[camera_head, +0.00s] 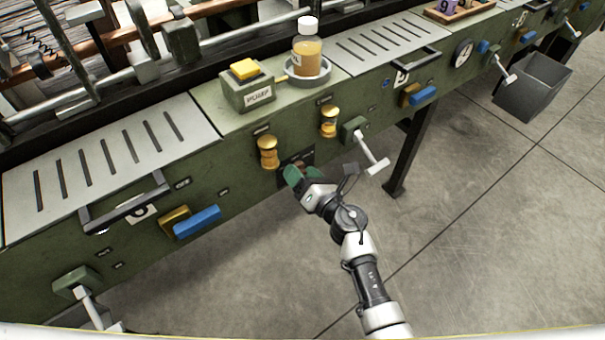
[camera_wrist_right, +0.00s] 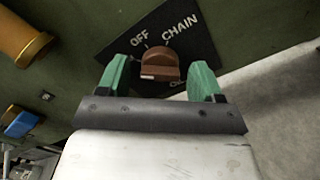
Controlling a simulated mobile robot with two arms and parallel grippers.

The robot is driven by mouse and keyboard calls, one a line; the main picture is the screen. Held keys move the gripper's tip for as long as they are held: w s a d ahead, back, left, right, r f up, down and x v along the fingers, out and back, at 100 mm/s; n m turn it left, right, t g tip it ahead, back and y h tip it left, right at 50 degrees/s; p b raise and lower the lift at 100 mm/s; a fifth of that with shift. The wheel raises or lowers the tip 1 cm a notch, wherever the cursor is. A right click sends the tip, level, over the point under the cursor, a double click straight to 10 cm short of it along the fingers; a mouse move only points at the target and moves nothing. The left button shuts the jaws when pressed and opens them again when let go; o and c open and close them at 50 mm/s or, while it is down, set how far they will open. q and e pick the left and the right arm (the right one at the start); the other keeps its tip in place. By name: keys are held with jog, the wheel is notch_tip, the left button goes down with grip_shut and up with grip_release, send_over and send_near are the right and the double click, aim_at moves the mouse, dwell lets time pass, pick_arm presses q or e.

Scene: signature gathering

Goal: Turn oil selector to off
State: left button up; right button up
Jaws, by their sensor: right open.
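The oil selector is a brown rotary knob (camera_wrist_right: 161,66) on a dark plate (camera_wrist_right: 202,50) marked OFF and CHAIN, on the green machine's front. OFF is at the knob's upper left and CHAIN at its upper right. I cannot tell which mark the knob points to. My right gripper (camera_wrist_right: 159,75) is open, its green fingers on either side of the knob. I cannot tell if they touch it. In the head view the right gripper (camera_head: 302,177) is at the front panel and mostly hides the selector. My left gripper is out of view.
Brass sight glasses (camera_head: 267,152) (camera_head: 329,121) are above the selector. A green-based lever (camera_head: 369,150) juts out to its right. A yellow-button box (camera_head: 247,85) and an amber bottle (camera_head: 307,52) stand on top. A blue handle (camera_head: 197,221) is at left. Open floor lies in front.

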jog(key=c, duration=0.9)
jog(key=shift+m, duration=0.3)
jog(key=shift+m+p, duration=2.3)
jog(key=shift+m, duration=2.3)
jog(key=shift+s, duration=0.1)
jog(key=o, duration=0.9)
